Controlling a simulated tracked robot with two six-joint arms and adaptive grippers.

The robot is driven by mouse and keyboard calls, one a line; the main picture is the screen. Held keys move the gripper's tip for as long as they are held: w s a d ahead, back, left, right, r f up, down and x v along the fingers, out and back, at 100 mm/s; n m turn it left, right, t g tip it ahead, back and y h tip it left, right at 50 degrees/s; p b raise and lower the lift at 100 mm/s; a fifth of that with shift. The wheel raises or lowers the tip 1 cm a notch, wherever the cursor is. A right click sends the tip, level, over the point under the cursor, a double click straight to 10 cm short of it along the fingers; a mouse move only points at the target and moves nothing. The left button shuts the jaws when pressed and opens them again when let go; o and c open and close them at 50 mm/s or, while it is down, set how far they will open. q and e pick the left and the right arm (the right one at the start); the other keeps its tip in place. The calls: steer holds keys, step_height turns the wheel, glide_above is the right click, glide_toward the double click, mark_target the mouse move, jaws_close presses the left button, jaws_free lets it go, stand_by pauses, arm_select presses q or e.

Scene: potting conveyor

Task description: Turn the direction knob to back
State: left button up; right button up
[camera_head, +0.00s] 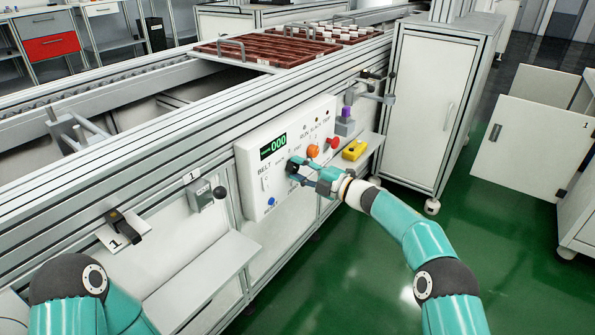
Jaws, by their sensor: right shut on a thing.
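The white control panel (249,153) is on the side of the conveyor frame. It carries a green display reading 000 (273,147), an orange knob (313,151), a red button (333,142) and a blue button (271,201). My right gripper (294,168) is at the middle of the panel, below and right of the display. It is shut on what appears to be the direction knob, which the fingers mostly hide. The knob's setting cannot be read. My left arm shows at the lower left, but its gripper is out of view.
A yellow device (355,150) and a purple-topped item (345,121) are right of the panel. A grey box with a black knob (203,195) is to the left. Brown trays (268,48) lie on the conveyor. A white cabinet (432,106) stands right; green floor lies in front.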

steer(key=shift+d+f, duration=0.2)
steer(key=shift+f, duration=0.15)
steer(key=o, duration=1.1)
steer(key=shift+o, duration=0.2)
steer(key=shift+a+r, duration=0.1)
steer(key=shift+r, duration=0.05)
steer(key=v, duration=1.2)
